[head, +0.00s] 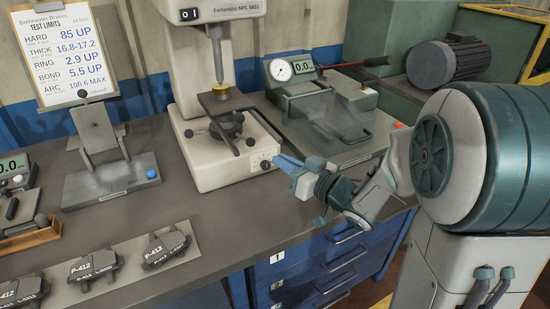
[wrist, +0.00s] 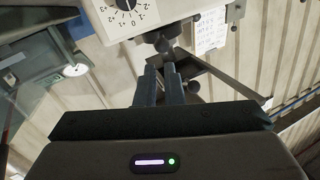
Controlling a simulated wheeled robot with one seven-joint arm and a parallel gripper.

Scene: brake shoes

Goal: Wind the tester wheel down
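The hardness tester (head: 214,70) stands against the back wall, with a white base and a round dial at its front right. Its wheel (head: 228,127), dark with several knobs, sits under the small square anvil plate. My gripper (head: 279,159) is just right of the dial, its blue fingers pointing left at the tester, apart from the wheel's nearest knob. In the wrist view my two fingers (wrist: 161,68) stand close together with a narrow gap and nothing visible between them. Beyond their tips is a dark part of the tester (wrist: 165,42); its dial (wrist: 126,4) is at the top.
A green gauge device (head: 325,105) stands right of the tester, close behind my arm. A test stand (head: 112,185) with a blue knob is to the left. Several brake shoes (head: 95,268) lie along the front. The bench between tester and shoes is clear.

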